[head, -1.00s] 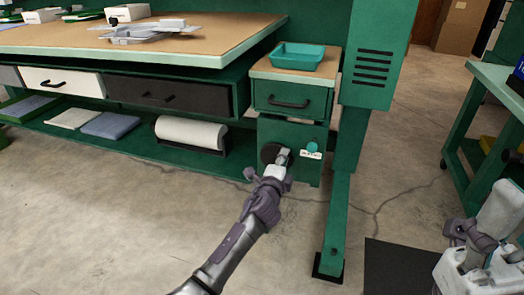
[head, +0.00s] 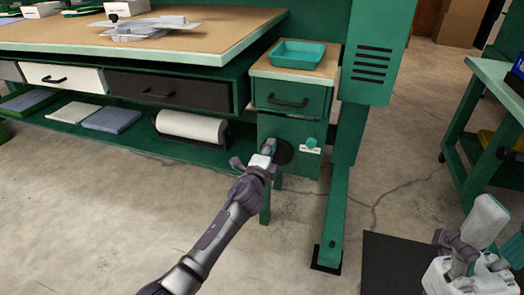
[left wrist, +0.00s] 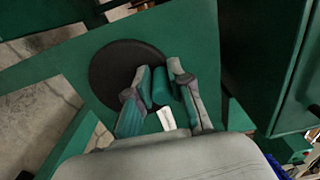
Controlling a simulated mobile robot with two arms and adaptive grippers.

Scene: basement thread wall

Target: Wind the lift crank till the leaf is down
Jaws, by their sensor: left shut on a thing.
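The lift crank has a dark round disc (head: 284,152) on the front of the green cabinet; the disc also shows in the left wrist view (left wrist: 108,72). My left gripper (head: 266,152) is shut on the crank's handle (left wrist: 161,86), at the left side of the disc in the head view. In the left wrist view its two fingers (left wrist: 163,95) stand either side of the green handle. The brown-topped bench (head: 215,37) stands behind; I cannot tell which part is the leaf. My right gripper (head: 452,242) is at the lower right, away from the crank; its jaws are unclear.
A teal knob (head: 311,143) with a white label sits right of the disc. A teal tray (head: 298,53) stands on the cabinet, above a drawer (head: 290,98). A green post (head: 338,200) stands to the right. A white roll (head: 192,127) lies on the low shelf.

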